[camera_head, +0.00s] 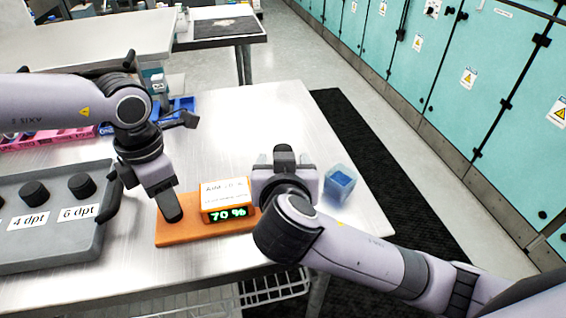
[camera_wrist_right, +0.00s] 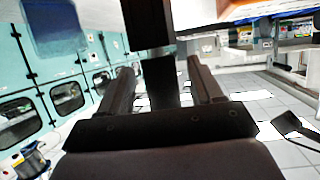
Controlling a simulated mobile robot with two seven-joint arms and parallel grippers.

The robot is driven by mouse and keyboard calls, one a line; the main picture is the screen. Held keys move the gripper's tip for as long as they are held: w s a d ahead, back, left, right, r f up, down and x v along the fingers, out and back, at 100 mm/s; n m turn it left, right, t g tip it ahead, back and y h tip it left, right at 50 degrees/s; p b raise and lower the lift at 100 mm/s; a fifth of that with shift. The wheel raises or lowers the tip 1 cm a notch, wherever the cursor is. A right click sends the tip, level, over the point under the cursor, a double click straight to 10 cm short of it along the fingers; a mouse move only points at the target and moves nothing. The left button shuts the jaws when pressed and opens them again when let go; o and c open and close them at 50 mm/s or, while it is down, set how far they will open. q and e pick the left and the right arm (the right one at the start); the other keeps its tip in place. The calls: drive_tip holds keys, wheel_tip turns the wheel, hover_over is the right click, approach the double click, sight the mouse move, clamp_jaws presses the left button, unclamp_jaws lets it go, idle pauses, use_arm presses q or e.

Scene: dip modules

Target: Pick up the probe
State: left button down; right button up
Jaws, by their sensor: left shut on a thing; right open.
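The orange meter (camera_head: 224,202) stands on the table with a white label and a green "70 %" display. Its flat orange base (camera_head: 190,238) extends to the left. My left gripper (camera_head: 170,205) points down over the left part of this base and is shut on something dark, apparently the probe. The probe's outline merges with the dark fingers, so I cannot tell its shape or whether it touches the base. My right gripper (camera_head: 283,158) is just right of the meter, pointing away. The right wrist view shows its fingers (camera_wrist_right: 162,88) apart.
A grey tray (camera_head: 45,262) with black-capped pieces and dpt labels is at the left. A blue translucent cup (camera_head: 339,184) stands right of my right gripper, near the table's right edge. A pink rack (camera_head: 50,140) and a blue rack (camera_head: 183,104) are behind my left arm.

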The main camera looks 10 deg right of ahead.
drive_tip(key=shift+x, duration=1.3)
drive_tip(key=c, duration=1.1)
drive_tip(key=shift+o, duration=0.2)
wheel_tip(320, 180, up, 10)
use_arm(q)
drive_tip(key=c, duration=0.6)
unclamp_jaws()
